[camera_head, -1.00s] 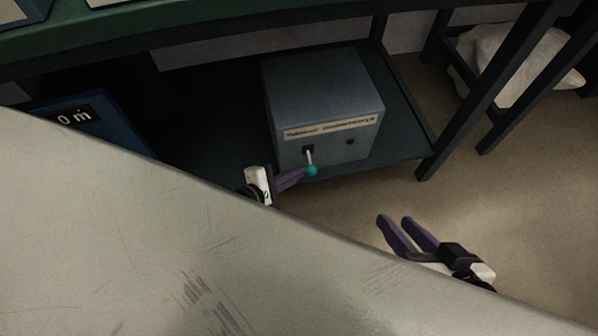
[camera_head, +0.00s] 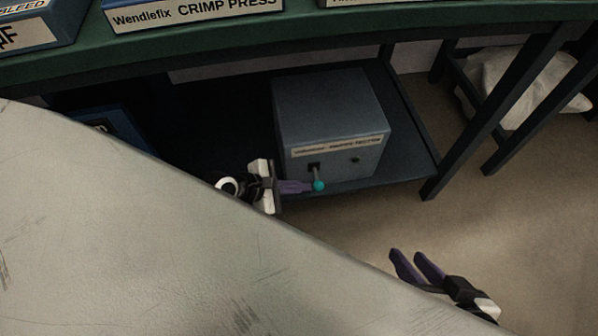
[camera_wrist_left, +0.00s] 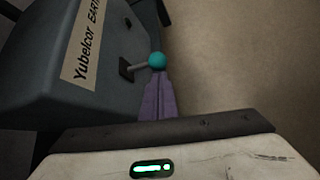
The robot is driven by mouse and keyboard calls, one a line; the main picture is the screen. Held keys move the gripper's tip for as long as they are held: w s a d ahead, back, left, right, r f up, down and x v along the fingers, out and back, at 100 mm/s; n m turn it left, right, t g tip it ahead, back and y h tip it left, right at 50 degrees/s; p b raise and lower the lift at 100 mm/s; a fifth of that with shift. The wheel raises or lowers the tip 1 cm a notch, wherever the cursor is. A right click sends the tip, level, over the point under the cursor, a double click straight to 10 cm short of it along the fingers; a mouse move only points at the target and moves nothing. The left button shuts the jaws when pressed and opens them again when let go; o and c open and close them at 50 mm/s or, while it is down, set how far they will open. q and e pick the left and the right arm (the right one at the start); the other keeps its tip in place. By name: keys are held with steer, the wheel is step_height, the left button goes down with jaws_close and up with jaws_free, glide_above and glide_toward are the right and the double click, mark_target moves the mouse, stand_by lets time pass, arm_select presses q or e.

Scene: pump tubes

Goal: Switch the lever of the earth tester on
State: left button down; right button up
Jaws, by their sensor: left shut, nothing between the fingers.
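The earth tester (camera_head: 330,115) is a grey box on the lower shelf, with a label strip across its front. Its lever (camera_head: 316,175) sticks out of a dark slot and ends in a teal ball (camera_head: 319,186). In the left wrist view the box (camera_wrist_left: 60,110), its label reading "Yubelcor EART", and the teal ball (camera_wrist_left: 157,61) show close up. My left gripper (camera_head: 308,187) is shut and empty, its purple fingertips at the ball; they appear to touch it. My right gripper (camera_head: 410,254) is open and empty, over the floor to the right.
A green-topped workbench (camera_head: 290,32) with labelled boxes is above the shelf (camera_head: 405,170). A dark blue box (camera_head: 110,122) stands on the shelf at left. A bench leg (camera_head: 495,95) and a white sack (camera_head: 525,85) are at right.

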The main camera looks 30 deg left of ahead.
arm_select(q)
steer(key=shift+w+r+n+g+h, duration=0.15)
steer(key=shift+r+n+g+h, duration=0.35)
steer(key=shift+r, duration=0.1)
steer(key=shift+p, duration=0.3)
steer(key=shift+r+p, duration=0.75)
steer(key=shift+p, duration=0.15)
